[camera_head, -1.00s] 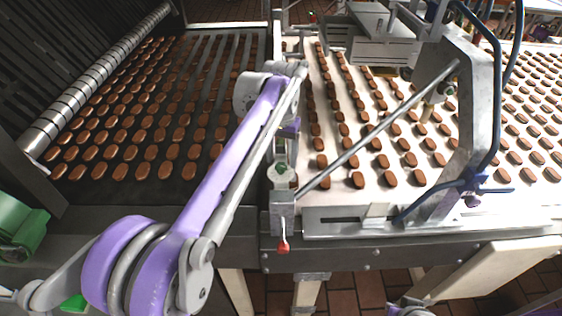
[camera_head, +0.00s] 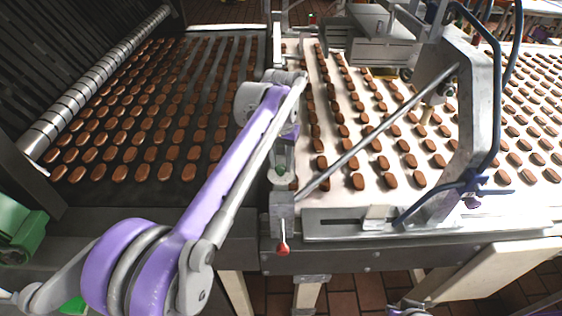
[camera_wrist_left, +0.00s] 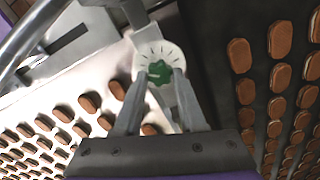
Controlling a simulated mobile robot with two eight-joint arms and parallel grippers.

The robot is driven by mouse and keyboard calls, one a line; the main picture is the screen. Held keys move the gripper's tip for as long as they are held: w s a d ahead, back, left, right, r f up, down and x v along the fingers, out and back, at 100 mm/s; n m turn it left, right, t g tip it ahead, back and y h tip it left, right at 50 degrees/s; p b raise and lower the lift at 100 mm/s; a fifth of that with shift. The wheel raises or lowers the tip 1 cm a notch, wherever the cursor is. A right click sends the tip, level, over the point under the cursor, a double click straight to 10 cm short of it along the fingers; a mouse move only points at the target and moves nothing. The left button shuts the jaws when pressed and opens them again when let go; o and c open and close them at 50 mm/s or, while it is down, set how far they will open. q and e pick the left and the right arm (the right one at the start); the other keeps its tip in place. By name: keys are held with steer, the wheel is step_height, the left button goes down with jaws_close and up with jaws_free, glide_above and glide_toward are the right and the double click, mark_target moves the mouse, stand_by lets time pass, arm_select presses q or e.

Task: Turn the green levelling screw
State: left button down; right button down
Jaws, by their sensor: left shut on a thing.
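The green levelling screw (camera_wrist_left: 159,72) shows in the left wrist view as a lobed green knob on a round white dial (camera_wrist_left: 150,52) with dark marks. My left gripper (camera_wrist_left: 158,82) has its two fingers on either side of the knob and is shut on it. In the head view, the green screw (camera_head: 281,170) is a small patch under my left gripper (camera_head: 284,155), mostly hidden by it. The white dial there sits on top of a grey metal block. My right gripper cannot be made out in the head view.
A red-tipped lever (camera_head: 283,248) hangs below the block. A dark belt (camera_head: 110,190) with rows of brown biscuits lies left, and a white belt (camera_head: 330,195) with more biscuits lies right. A slanted metal rod (camera_head: 380,128) and an angled bracket (camera_head: 462,150) stand close on the right.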

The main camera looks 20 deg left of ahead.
mark_target(280, 167)
steer(key=shift+r, duration=0.1)
arm_select(q)
steer(key=n, duration=0.3)
steer(key=shift+n+p, duration=0.4)
steer(key=shift+n, duration=1.9)
arm_select(e)
steer(key=shift+w+r, duration=0.3)
steer(key=shift+r, duration=0.5)
arm_select(q)
steer(key=shift+s, duration=0.1)
steer(key=shift+c, duration=2.4)
jaws_free()
step_height(280, 167, up, 11)
steer(key=p, duration=0.1)
steer(key=shift+p, duration=0.3)
arm_select(e)
steer(key=shift+w+r, duration=0.4)
steer(key=shift+r, duration=0.4)
